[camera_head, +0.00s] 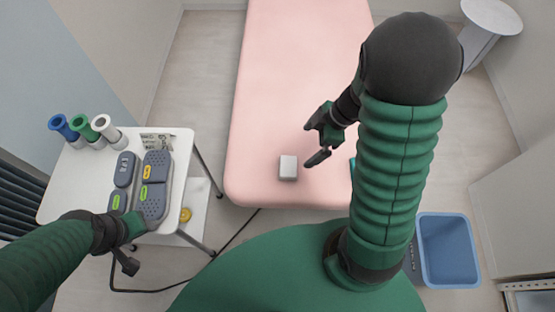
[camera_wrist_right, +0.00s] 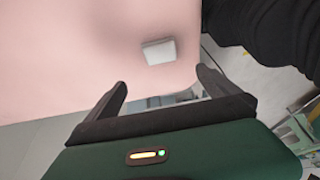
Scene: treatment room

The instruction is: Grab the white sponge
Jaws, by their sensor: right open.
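The white sponge (camera_head: 288,168) is a small pale block lying on the pink bed (camera_head: 285,80), near its front edge. In the right wrist view the sponge (camera_wrist_right: 159,51) lies beyond the fingertips, between their lines and apart from them. My right gripper (camera_head: 313,142) is open and empty, just to the right of the sponge and above the bed; its fingers (camera_wrist_right: 162,84) also show in the wrist view. My left arm comes in from the left over the white cart; its gripper (camera_head: 128,262) shows small and dark near the cart's edge, and its jaws are unclear.
The white cart (camera_head: 75,185) holds grey devices (camera_head: 153,187) and blue, green and white rolls (camera_head: 83,128). A blue bin (camera_head: 448,250) stands on the floor at right. A black cable (camera_head: 235,235) runs along the floor. The bed around the sponge is clear.

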